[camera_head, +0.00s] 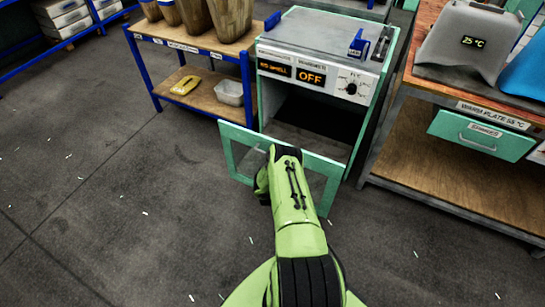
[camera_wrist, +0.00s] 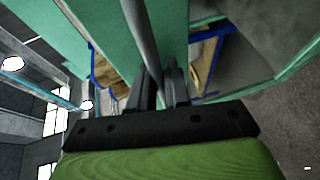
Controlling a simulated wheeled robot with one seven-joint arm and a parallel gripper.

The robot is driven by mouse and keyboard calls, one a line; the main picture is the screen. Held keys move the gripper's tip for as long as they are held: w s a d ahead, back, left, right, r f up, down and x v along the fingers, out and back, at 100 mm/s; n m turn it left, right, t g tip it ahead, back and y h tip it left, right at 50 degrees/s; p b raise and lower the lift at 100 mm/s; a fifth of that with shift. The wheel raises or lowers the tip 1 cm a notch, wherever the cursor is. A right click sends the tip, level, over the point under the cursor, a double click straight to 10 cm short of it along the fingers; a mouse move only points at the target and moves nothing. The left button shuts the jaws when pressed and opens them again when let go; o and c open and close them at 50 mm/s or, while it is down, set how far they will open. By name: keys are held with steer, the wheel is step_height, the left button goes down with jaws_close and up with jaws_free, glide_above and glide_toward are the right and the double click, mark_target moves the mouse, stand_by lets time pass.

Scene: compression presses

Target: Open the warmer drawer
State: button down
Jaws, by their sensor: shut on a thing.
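In the wrist view, my gripper (camera_wrist: 157,85) is shut on a grey bar handle (camera_wrist: 141,38), which runs between the fingers against a teal panel (camera_wrist: 172,30). In the head view, my green arm covers the fingers, the handle and the middle of the front.
A blue-framed shelf (camera_head: 249,88) with wooden containers, a yellow item and a clear bin stands left of the warmer. A workbench (camera_head: 455,180) with a closed teal drawer (camera_head: 470,136) is on the right. The grey floor (camera_head: 110,190) at left is mostly clear.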

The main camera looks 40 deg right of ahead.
steer(key=c, duration=1.2)
jaws_free()
steer(key=shift+o, duration=0.2)
steer(key=shift+s, duration=0.1)
steer(key=p+v, duration=0.8)
steer(key=v, duration=0.7)
steer(key=shift+s+a+r+p, duration=0.15)
steer(key=shift+a+r+p, duration=0.05)
steer(key=shift+a+p, duration=0.15)
